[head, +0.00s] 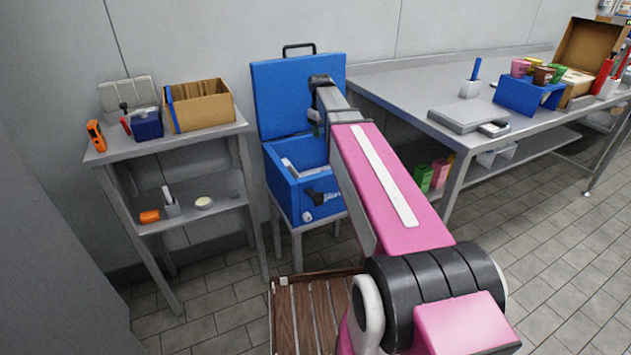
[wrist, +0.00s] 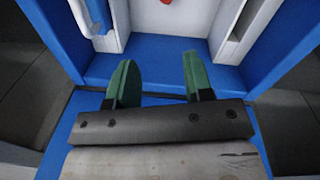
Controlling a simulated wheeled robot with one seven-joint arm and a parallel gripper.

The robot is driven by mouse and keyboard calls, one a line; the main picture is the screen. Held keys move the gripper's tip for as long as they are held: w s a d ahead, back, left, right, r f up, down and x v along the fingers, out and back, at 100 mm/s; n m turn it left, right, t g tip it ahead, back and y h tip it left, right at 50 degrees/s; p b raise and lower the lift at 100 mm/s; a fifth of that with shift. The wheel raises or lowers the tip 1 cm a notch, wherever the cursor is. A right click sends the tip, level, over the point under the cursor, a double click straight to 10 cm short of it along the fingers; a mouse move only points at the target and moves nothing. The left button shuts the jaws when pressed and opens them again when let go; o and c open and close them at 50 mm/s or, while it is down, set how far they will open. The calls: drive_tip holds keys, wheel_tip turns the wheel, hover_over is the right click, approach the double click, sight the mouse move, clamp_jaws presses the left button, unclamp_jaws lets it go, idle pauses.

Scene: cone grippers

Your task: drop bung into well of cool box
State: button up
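The blue cool box (head: 283,197) stands on a small stand with its lid (head: 270,100) raised at the back. Its white interior is partly in view, and the arm hides its right part. My gripper (head: 315,122) hangs over the open box; in the wrist view its two green fingers (wrist: 158,62) are apart with nothing seen between them. They are over the blue rim (wrist: 150,50), with a white-walled well (wrist: 165,22) beyond. A small red thing (wrist: 166,2) shows at the top edge, cut off; I cannot tell whether it is the bung.
A shelf unit (head: 185,143) at left holds a cardboard box (head: 200,107), a blue bin (head: 147,127) and an orange tool (head: 96,135). A long metal table (head: 400,90) stands at right. A slatted wooden pallet (head: 310,315) lies on the floor in front.

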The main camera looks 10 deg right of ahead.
wheel_tip(320, 180, up, 11)
drive_tip(key=shift+s+a, duration=0.25)
drive_tip(key=shift+a, duration=0.1)
idle(0.3)
drive_tip(key=shift+f, duration=0.1)
